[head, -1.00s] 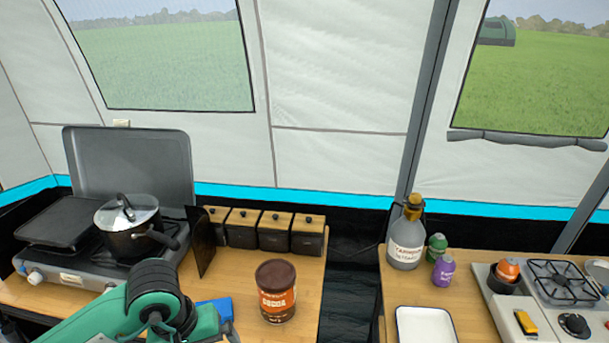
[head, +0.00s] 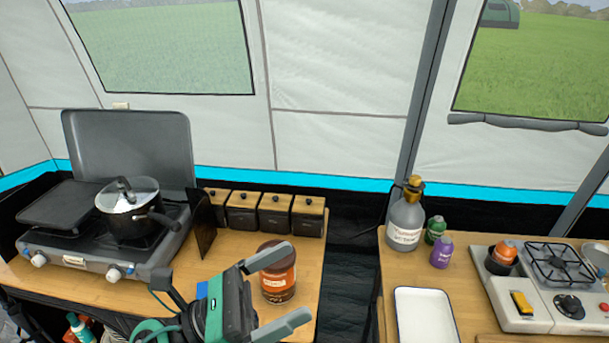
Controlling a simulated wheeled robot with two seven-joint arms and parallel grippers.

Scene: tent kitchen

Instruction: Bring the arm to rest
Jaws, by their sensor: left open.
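My left gripper (head: 290,288) is in the lower middle of the head view, above the front of the left table. Its two grey fingers are spread apart and nothing is held between them. A brown cocoa tin (head: 279,270) stands upright on the table behind the fingers, and the upper finger covers part of it. I cannot tell whether the finger touches the tin. A small blue thing (head: 203,290) shows partly beside the gripper's wrist. My right gripper is not in view.
On the left table (head: 225,258) stand a camp stove (head: 75,262) with a lidded pot (head: 131,222) and several dark canisters (head: 275,219). A dark gap separates the right table, with a bottle (head: 405,227), a white tray (head: 424,318) and a hob (head: 556,265).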

